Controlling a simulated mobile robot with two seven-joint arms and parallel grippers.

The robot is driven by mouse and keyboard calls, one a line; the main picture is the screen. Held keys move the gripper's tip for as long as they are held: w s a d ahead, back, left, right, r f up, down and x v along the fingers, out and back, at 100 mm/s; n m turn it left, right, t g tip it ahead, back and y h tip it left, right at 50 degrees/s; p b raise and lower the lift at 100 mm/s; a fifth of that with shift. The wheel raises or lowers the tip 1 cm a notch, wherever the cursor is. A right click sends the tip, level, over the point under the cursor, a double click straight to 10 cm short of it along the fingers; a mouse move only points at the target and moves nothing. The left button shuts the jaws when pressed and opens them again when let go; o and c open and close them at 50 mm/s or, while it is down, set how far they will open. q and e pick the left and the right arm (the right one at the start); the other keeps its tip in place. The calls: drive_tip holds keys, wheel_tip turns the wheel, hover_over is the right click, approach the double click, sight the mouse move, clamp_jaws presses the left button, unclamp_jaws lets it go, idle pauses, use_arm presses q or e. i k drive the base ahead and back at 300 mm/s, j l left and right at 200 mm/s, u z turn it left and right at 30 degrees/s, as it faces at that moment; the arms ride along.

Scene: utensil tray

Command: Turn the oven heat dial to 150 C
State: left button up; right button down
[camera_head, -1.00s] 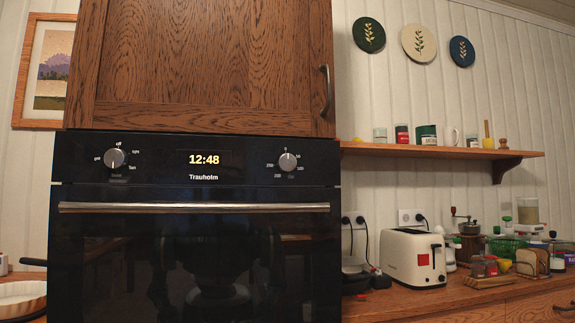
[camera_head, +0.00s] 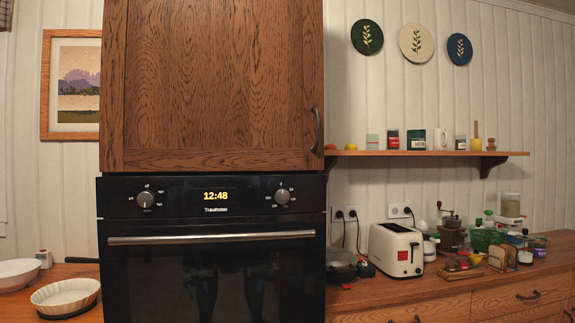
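The black oven (camera_head: 211,250) is built into a wooden cabinet in front of me. Its panel has two round grey dials, a left dial (camera_head: 145,199) and a right dial (camera_head: 282,196), with a lit 12:48 display (camera_head: 215,196) between them. The right dial has small numbers around it, too small to read now; its marker seems to point up. The left dial carries other small labels. A long metal door handle (camera_head: 212,238) runs below, and the door is shut. Neither of my grippers shows in this view.
A wooden cupboard door (camera_head: 212,85) is above the oven. A counter (camera_head: 370,290) at the right holds a white toaster (camera_head: 395,249) and several jars. White dishes (camera_head: 66,295) stand on the left counter. A shelf (camera_head: 420,153) hangs at the right.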

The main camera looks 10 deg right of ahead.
sight(282, 195)
drive_tip(key=i+l+u, duration=0.15)
drive_tip(key=l, duration=0.45)
drive_tip(key=i+l+u, duration=0.15)
drive_tip(key=l, duration=0.5)
drive_tip(key=i+l+u, duration=0.15)
drive_tip(key=l, duration=0.5)
drive_tip(key=i+l+u, duration=0.15)
drive_tip(key=l, duration=0.5)
drive_tip(key=k, duration=0.1)
